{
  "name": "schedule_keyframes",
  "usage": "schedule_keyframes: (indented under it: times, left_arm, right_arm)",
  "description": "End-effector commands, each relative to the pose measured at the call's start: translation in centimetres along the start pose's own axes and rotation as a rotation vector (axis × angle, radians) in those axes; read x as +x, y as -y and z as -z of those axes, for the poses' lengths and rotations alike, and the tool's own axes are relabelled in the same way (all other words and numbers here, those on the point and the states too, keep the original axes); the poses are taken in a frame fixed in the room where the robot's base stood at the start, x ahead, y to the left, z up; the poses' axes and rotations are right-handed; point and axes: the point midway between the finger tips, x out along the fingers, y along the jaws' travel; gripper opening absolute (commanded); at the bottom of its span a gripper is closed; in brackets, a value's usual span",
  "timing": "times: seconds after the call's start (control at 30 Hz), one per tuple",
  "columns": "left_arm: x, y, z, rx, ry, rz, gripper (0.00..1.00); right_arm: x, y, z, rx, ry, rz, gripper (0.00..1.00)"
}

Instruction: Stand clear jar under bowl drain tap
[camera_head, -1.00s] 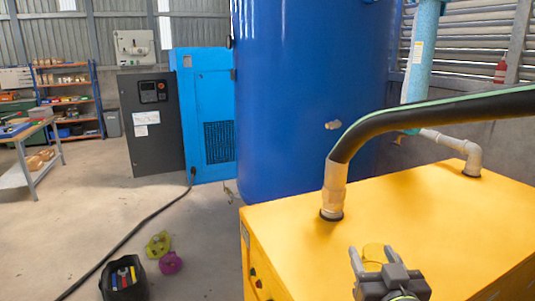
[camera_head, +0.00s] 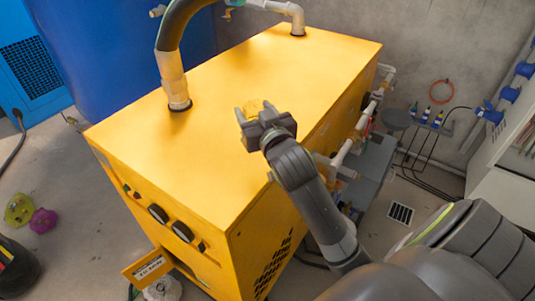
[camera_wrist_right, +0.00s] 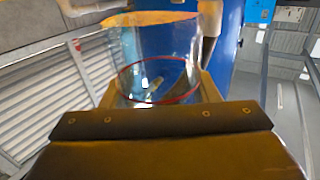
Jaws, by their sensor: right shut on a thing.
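My right gripper (camera_head: 262,112) is above the yellow machine's top in the head view. It is shut on the clear jar (camera_head: 258,106), which is see-through and hard to make out against the yellow. In the right wrist view the jar (camera_wrist_right: 160,45) is a clear cylinder with a red ring around it, between the fingers of the right gripper (camera_wrist_right: 160,85). I cannot pick out the bowl or its drain tap for certain; pale pipework (camera_head: 345,150) runs along the machine's right side, partly behind my arm. My left gripper is not in view.
The yellow machine (camera_head: 220,80) fills the middle, with a thick hose (camera_head: 173,85) rising from its top. The blue tank (camera_head: 110,50) is behind it. A floor drain (camera_head: 400,214) lies on open floor at right.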

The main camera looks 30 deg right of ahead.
Motion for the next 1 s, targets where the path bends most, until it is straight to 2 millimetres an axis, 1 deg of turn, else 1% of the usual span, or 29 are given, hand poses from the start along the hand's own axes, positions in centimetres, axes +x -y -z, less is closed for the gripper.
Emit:
schedule_keyframes:
  times: [0.03, 0.1, 0.2, 0.33, 0.6, 0.67, 0.8, 0.9, 1.0]
  left_arm:
    - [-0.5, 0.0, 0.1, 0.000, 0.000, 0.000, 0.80]
    - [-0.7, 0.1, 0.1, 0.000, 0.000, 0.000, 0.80]
    - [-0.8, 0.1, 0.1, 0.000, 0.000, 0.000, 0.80]
    - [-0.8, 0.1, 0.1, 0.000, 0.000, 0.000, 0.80]
    - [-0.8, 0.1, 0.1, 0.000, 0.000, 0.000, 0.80]
    - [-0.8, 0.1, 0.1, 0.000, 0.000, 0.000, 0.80]
    - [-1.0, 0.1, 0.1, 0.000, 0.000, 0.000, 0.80]
    - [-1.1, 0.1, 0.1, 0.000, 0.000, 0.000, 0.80]
    - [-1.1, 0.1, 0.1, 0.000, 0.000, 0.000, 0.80]
  right_arm:
    - [0.3, -0.9, 0.3, -0.008, -0.003, -0.014, 0.27]
    - [0.6, -1.8, 0.5, -0.006, -0.009, -0.030, 0.27]
    - [0.9, -2.7, 0.6, -0.004, -0.015, -0.043, 0.27]
    - [1.0, -3.1, 0.6, -0.002, -0.019, -0.049, 0.27]
    - [1.0, -3.1, 0.5, 0.000, -0.018, -0.050, 0.27]
    - [1.0, -3.1, 0.0, 0.000, -0.015, -0.051, 0.27]
    - [1.0, -3.1, -2.3, 0.000, -0.011, -0.051, 0.27]
    - [1.1, -3.1, -3.6, 0.001, -0.013, -0.051, 0.27]
    - [1.1, -3.1, -4.5, 0.000, -0.015, -0.049, 0.27]
